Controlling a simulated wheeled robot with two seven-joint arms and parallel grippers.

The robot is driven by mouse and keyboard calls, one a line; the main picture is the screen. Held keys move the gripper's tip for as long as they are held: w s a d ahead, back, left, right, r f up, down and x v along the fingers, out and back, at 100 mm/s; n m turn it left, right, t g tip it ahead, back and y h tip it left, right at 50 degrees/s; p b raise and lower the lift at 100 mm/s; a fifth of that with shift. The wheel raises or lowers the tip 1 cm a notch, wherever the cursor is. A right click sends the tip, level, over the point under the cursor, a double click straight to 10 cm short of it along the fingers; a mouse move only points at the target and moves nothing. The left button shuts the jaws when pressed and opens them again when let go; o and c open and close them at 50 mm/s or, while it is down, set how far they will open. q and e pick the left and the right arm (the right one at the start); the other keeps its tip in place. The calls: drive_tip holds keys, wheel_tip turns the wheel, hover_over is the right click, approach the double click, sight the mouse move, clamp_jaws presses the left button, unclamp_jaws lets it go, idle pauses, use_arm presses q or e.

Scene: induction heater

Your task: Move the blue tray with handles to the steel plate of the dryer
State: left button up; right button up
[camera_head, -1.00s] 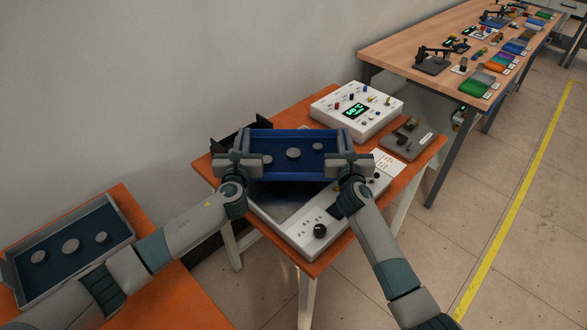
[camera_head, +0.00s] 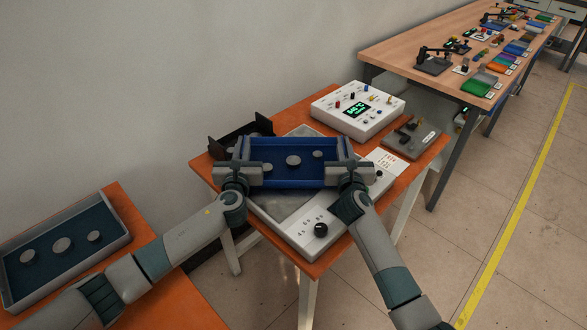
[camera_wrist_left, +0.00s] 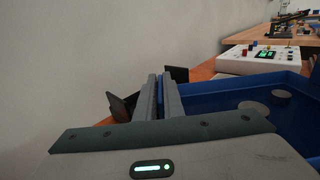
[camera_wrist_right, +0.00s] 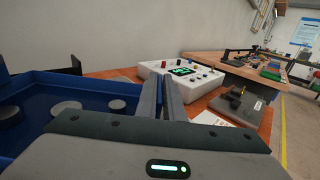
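The blue tray with handles (camera_head: 275,172) holds three grey discs and hangs between my two grippers over the dryer. It looks about level. My left gripper (camera_head: 238,170) is shut on its left handle; in the left wrist view a blue strip shows between the fingers (camera_wrist_left: 164,95). My right gripper (camera_head: 347,170) is shut on the right handle, and blue also shows between its fingers in the right wrist view (camera_wrist_right: 162,98). The steel plate (camera_head: 282,203) lies under the tray, partly hidden by it. I cannot tell whether the tray touches the plate.
The dryer's white front panel with a black knob (camera_head: 320,230) faces me. Behind it are a white control box (camera_head: 357,108), a dark bracket (camera_head: 240,140) and a grey fixture (camera_head: 411,137). Another tray with discs (camera_head: 65,250) sits on the orange table at left.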

use_arm(q)
drive_tip(key=o, duration=0.3)
drive_tip(key=shift+a, duration=0.1)
use_arm(e)
drive_tip(key=o, duration=0.3)
use_arm(q)
drive_tip(key=shift+s+r, duration=0.1)
drive_tip(key=shift+r, duration=0.05)
use_arm(e)
drive_tip(key=shift+s+r, duration=0.1)
drive_tip(key=shift+r, duration=0.05)
use_arm(q)
drive_tip(key=shift+s, duration=0.5)
drive_tip(key=s, duration=0.6)
drive_tip(key=shift+s, duration=0.25)
use_arm(e)
drive_tip(key=shift+s, duration=0.1)
drive_tip(key=s, duration=1.1)
drive_tip(key=shift+s, duration=0.4)
use_arm(q)
drive_tip(key=shift+s, duration=0.1)
use_arm(e)
drive_tip(key=shift+s, duration=0.1)
